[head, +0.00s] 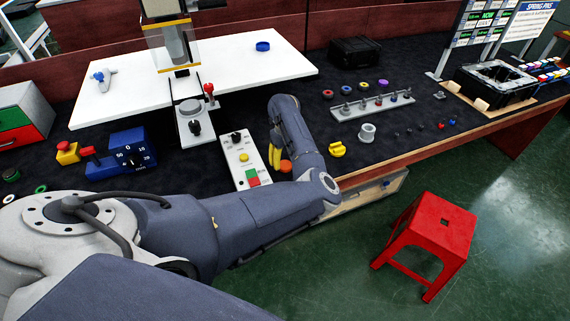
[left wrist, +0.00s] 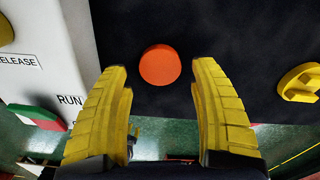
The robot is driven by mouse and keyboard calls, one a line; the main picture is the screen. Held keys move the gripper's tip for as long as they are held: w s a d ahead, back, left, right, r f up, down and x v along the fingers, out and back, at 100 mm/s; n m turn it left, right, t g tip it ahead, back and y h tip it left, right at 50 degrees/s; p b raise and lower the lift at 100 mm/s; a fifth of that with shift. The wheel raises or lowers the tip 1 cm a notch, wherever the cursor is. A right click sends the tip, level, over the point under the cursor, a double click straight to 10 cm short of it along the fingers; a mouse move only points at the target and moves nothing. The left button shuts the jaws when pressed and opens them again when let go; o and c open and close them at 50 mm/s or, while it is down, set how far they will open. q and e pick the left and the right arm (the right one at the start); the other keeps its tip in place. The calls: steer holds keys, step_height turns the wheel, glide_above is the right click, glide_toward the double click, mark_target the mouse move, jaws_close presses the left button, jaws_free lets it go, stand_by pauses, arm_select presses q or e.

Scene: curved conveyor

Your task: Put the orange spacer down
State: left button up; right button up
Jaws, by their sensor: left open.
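The orange spacer (head: 286,166) rests on the dark table top, to the right of the white control panel. In the left wrist view it is a round orange disc (left wrist: 160,65), centred just beyond my fingertips with dark gaps on both sides. My left gripper (head: 275,157) has yellow fingers and points down beside the spacer. In the left wrist view my left gripper (left wrist: 160,72) is spread open, with nothing between its fingers. My own forearm partly hides the area around it in the head view. My right gripper is not in view.
The control panel (head: 241,158) stands close left of the gripper. A yellow part (head: 337,150) and a grey ring (head: 367,132) lie to the right. A grey pin rack (head: 373,105) stands farther back. A red stool (head: 430,235) is on the floor.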

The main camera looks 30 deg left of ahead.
mark_target(285, 164)
arm_select(q)
step_height(285, 164, up, 9)
steer(key=shift+r, duration=0.2)
steer(key=shift+a, duration=0.1)
stand_by(0.5)
